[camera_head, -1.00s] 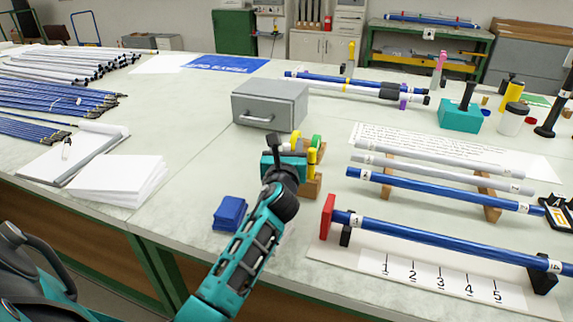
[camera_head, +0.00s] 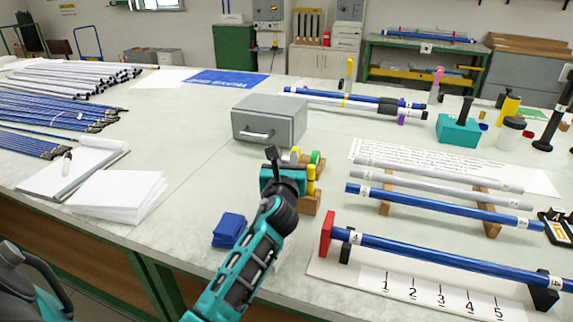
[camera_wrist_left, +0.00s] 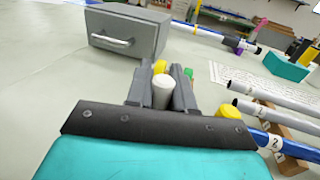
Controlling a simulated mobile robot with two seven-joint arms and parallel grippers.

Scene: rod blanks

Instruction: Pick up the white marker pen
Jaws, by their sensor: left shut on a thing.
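My left gripper (camera_head: 290,165) is over the middle of the table, at a small wooden holder (camera_head: 313,200) with coloured markers. In the left wrist view its two grey fingers (camera_wrist_left: 161,84) are closed around a white cylinder with a rounded end, the white marker pen (camera_wrist_left: 163,93). Its lower part is hidden by the gripper. A yellow marker (camera_head: 311,176) stands in the holder to the right, and a green round top (camera_head: 316,157) shows behind. I cannot tell whether the pen is clear of the holder. My right gripper is not in view.
A grey metal box (camera_head: 265,120) stands behind the gripper. A blue block (camera_head: 229,231) lies to its left. Racked rods (camera_head: 440,205) and a numbered board (camera_head: 415,287) are to the right. A paper stack (camera_head: 118,192) lies left, with clear tabletop between.

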